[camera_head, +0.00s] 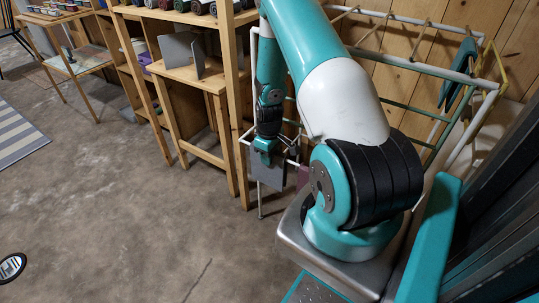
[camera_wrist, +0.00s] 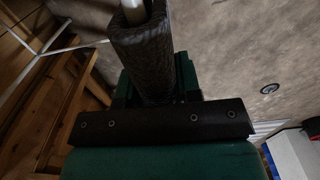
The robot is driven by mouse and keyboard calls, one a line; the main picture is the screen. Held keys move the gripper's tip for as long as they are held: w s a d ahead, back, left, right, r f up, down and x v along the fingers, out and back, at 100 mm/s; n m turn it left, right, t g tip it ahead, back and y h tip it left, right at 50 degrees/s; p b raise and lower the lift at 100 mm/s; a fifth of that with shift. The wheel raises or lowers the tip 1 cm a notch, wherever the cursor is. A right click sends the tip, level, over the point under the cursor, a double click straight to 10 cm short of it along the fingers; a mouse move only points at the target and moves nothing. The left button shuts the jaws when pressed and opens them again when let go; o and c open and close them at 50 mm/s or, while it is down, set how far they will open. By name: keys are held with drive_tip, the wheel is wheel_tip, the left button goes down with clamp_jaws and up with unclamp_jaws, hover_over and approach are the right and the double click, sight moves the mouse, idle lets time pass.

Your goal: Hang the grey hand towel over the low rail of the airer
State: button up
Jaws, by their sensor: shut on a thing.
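The grey hand towel (camera_head: 268,174) hangs below my gripper (camera_head: 266,152) in the head view, at the front left of the white airer (camera_head: 425,66). In the wrist view the towel (camera_wrist: 145,55) looks dark grey and is bent around a white rail (camera_wrist: 133,12), which shows at its upper end. My gripper (camera_wrist: 158,88) is shut on the towel, with its dark green jaws on either side of the cloth. In the head view my arm hides much of the airer and most of its low rail. How far the towel hangs on the far side is hidden.
A wooden shelf unit (camera_head: 232,95) stands close to the left of my gripper. A dark reddish cloth (camera_head: 303,175) hangs just right of the towel, partly behind my arm. The concrete floor (camera_head: 130,215) is open at left.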

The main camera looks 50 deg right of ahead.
idle(0.3)
drive_tip(key=o, duration=1.4)
drive_tip(key=shift+c, duration=0.2)
drive_tip(key=shift+r, duration=0.15)
wheel_tip(320, 180, up, 9)
drive_tip(key=p, duration=0.7)
